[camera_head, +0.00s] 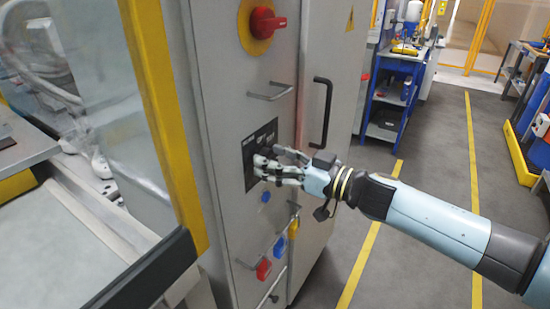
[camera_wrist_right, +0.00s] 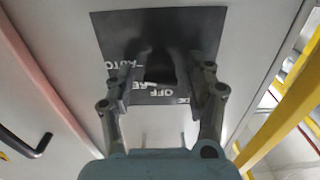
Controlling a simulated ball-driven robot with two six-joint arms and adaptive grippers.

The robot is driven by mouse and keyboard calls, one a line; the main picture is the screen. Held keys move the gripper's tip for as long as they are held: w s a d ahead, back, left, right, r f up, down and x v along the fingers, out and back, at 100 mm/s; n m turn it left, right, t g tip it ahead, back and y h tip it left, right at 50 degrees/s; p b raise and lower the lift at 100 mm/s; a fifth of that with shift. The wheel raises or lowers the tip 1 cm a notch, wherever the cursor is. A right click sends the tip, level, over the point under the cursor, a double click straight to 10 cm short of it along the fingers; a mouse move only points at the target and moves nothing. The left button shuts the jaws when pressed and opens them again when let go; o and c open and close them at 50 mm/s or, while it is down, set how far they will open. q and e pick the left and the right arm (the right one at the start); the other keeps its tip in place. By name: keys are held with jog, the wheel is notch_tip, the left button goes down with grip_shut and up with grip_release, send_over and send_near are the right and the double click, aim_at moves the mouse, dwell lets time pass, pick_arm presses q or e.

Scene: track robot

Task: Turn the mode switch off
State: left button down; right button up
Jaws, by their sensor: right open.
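The mode switch sits on a black panel (camera_head: 249,172) on the grey cabinet front. In the right wrist view the panel (camera_wrist_right: 210,25) carries white lettering, upside down, including AUTO and OFF. The dark switch knob (camera_wrist_right: 160,68) is in the middle of the panel, between the fingers; its exact pointing is too dark to tell. My right gripper (camera_head: 262,167) is at the panel, coming from the right, its fingers open on both sides of the knob (camera_wrist_right: 160,85). I cannot tell whether they touch it. My left gripper is not in view.
Open floor lies to the right.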

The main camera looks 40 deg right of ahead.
jog(key=shift+c, duration=0.4)
jog(key=c, duration=1)
grip_shut()
jog(key=shift+n, duration=0.4)
jog(key=shift+n+b, duration=1.9)
jog(key=shift+n, duration=7.6)
